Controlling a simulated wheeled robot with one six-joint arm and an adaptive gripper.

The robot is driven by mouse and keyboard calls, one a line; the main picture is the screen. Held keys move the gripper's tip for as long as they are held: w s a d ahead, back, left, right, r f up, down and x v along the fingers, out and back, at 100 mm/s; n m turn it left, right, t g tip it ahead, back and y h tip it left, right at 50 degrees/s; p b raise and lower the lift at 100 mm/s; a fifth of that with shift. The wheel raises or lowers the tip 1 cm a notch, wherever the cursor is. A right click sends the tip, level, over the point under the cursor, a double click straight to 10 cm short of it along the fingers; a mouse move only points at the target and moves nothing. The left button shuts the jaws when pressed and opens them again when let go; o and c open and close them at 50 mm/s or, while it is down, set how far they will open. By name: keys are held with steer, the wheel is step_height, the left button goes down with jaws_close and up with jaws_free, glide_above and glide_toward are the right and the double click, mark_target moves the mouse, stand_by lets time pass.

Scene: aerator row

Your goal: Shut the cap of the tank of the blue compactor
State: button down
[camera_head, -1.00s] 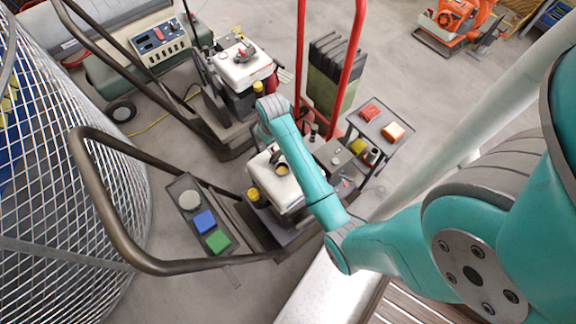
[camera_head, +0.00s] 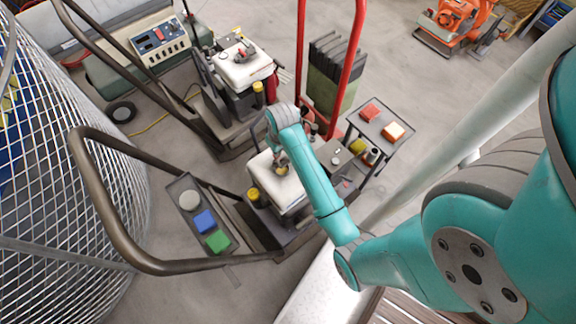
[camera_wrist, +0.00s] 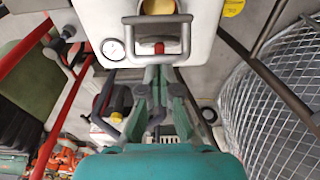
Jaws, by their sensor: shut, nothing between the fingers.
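A compactor with a white tank (camera_head: 290,192) stands in the middle of the head view; I see no clear blue on its body. A round tan opening (camera_head: 282,170) shows on top of the tank. In the wrist view the white tank (camera_wrist: 90,22) fills the top, with the yellowish opening (camera_wrist: 158,6) cut off by the edge. A grey U-shaped bar (camera_wrist: 186,38) with a red piece in its middle lies in front of the opening. My gripper (camera_wrist: 156,70) is shut and empty, just below the bar in the picture; contact cannot be told. It partly covers the tank top in the head view (camera_head: 277,152).
A second compactor with a white tank (camera_head: 247,66) stands behind. A red upright frame (camera_head: 352,50) and a small cart (camera_head: 397,146) stand to the right. A dark handle loop (camera_head: 100,205) and a wire mesh cage (camera_head: 70,180) are on the left.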

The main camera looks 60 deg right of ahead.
steer(key=shift+s+a+r, duration=0.1)
steer(key=shift+s+a, duration=0.1)
steer(key=shift+s, duration=0.35)
steer(key=shift+s+a+r, duration=0.1)
steer(key=shift+s+a, duration=0.05)
steer(key=shift+s, duration=0.4)
steer(key=shift+s+f, duration=0.1)
steer(key=shift+s, duration=0.05)
steer(key=s, duration=0.2)
steer(key=s+a+f, duration=0.1)
steer(key=shift+s, duration=0.3)
stand_by(0.6)
step_height(320, 180, up, 8)
stand_by(0.8)
steer(key=shift+a+f, duration=0.1)
stand_by(0.4)
